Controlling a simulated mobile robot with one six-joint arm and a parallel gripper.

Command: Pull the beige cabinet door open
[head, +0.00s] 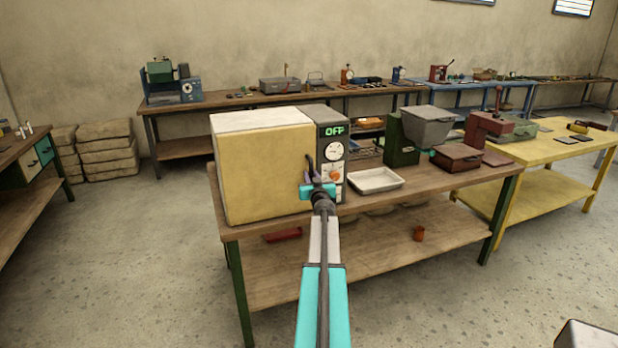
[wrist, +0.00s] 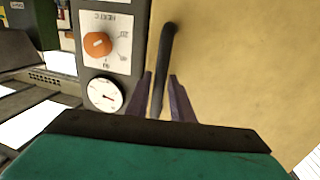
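The beige cabinet door (head: 264,168) is the front of a box-shaped unit on the wooden workbench. It looks closed, in line with the grey control panel (head: 333,150) on its right. A dark bar handle (wrist: 167,45) stands out from the door near the panel side. My gripper (head: 317,172) is at this handle. In the wrist view, its two purple fingers (wrist: 160,85) are on either side of the bar, with narrow gaps visible, so it looks open around the handle. The handle's lower end is hidden behind my gripper body.
The panel has an orange knob (wrist: 97,44), a dial and an OFF display. A white tray (head: 376,180) and a green machine (head: 402,140) stand right of the unit on the workbench (head: 420,199). The floor (head: 130,260) left of the bench is clear.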

